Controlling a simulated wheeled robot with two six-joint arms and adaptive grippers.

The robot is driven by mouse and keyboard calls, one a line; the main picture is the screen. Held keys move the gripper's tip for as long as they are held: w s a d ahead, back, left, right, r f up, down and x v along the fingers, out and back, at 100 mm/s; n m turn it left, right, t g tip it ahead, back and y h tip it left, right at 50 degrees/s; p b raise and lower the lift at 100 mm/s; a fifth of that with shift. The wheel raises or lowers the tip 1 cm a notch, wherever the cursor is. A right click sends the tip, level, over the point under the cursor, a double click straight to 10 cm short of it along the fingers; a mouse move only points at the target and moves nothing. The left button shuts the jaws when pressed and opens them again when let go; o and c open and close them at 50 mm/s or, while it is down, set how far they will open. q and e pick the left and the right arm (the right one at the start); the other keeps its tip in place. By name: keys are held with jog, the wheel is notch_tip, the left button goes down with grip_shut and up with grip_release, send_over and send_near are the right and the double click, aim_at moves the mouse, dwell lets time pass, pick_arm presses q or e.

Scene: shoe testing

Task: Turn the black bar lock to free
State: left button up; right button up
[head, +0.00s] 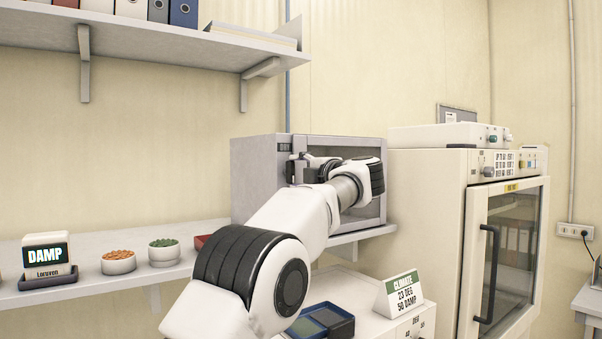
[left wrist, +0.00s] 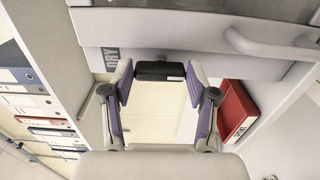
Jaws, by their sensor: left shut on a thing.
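The black bar lock (left wrist: 160,71) sits at the edge of the grey cabinet's door in the left wrist view, beside a DRY label (left wrist: 111,60). My left gripper (left wrist: 159,82) is shut on the bar, one finger at each end. In the head view my left gripper (head: 303,168) is at the front left of the grey cabinet (head: 256,172), and my own arm hides much of the door. The bar is hard to make out there. My right gripper is out of view.
A shelf with binders is above (head: 150,38). The lower shelf holds a DAMP box (head: 46,256) and bowls of orange (head: 118,261) and green (head: 164,252) pellets. A CLIMATE sign (head: 399,294) and a big glass-doored oven (head: 425,230) stand right. A door handle (left wrist: 265,45) is near the gripper.

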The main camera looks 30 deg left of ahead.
pick_arm(q)
jog(key=shift+a+r, duration=0.1)
jog(key=shift+r, duration=0.15)
jog(key=o, duration=0.9)
jog(key=shift+o, duration=1.3)
jog(key=shift+a+f, duration=0.1)
jog(key=shift+a, duration=0.05)
jog(key=shift+a+f, duration=0.15)
jog(key=shift+a, duration=0.15)
jog(key=v, duration=1.2)
jog(key=shift+a+f, duration=0.1)
